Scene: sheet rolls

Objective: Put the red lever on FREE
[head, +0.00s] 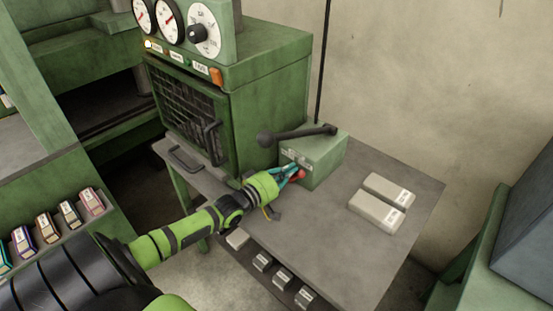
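A red knob (300,175), which looks like the end of the red lever, shows at the front of a small green box (322,158) on the grey table. My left gripper (290,172) reaches in from the left, its teal fingertips right at the red knob. The fingers hide most of the lever and part of the labels on the box front. I cannot tell whether the fingers are closed on the knob or only beside it. The word FREE is too small to read. My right gripper is not in view.
A dark lever with a round ball end (265,138) sticks out above the green box, close over my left gripper. A green oven-like cabinet (215,100) with gauges stands behind left. Two pale blocks (376,215) lie on the table (345,250) at right.

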